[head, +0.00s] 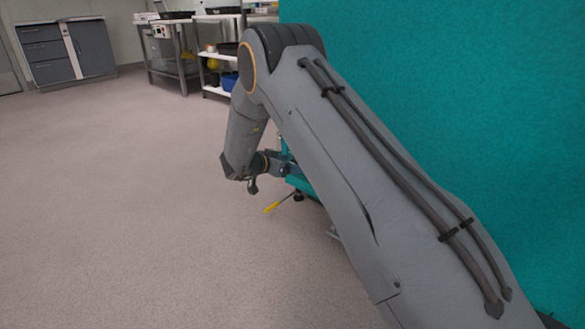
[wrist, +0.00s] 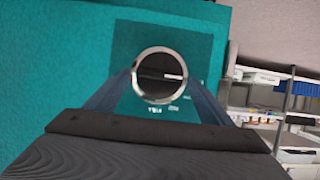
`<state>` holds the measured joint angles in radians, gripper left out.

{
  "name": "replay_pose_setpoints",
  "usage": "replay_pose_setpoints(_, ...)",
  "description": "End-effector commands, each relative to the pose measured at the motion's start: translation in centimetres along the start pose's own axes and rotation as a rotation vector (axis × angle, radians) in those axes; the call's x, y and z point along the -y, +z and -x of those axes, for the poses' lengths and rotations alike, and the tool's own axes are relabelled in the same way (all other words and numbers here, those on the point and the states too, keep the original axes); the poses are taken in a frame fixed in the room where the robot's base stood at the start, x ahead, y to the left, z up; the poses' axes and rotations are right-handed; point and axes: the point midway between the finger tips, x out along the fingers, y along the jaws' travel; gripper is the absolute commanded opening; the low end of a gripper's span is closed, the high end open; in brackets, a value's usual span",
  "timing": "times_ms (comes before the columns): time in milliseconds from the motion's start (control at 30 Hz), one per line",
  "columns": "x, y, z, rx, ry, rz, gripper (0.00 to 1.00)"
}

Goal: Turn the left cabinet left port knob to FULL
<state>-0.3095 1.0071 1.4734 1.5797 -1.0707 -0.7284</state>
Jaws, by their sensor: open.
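In the wrist view, a round dark knob (wrist: 160,76) with a silver rim sits on a darker square panel (wrist: 205,48) of the teal cabinet (wrist: 60,80). A pale mark on the knob points to the right of the picture. Small white labels (wrist: 155,110) lie beside it, too small to read surely. My gripper (wrist: 160,82) is open, with one finger on each side of the knob; whether they touch it I cannot tell. In the head view, my gripper (head: 284,168) is beside the teal cabinet (head: 430,80), partly hidden by my arm; the knob is out of sight.
A yellow handle (head: 278,204) sticks out low beside the cabinet. Grey drawers (head: 45,55) and a metal table (head: 165,50) stand at the back. The floor (head: 120,200) at the left is clear. Shelves (wrist: 285,110) show at the right of the wrist view.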

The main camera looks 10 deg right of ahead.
Motion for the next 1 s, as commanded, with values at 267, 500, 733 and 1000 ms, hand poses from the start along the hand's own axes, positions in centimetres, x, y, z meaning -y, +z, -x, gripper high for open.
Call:
replay_pose_setpoints(267, 0.04, -0.08, -0.33, 0.0, -0.002, 0.0, 0.75)
replay_pose_setpoints(500, 0.04, -0.07, -0.32, 0.0, -0.002, 0.0, 0.38)
replay_pose_setpoints(733, 0.0, -0.1, -0.29, 0.0, -0.006, -0.011, 0.34)
replay_pose_setpoints(1000, -0.3, -0.3, -0.15, 0.0, -0.047, -0.108, 0.34)
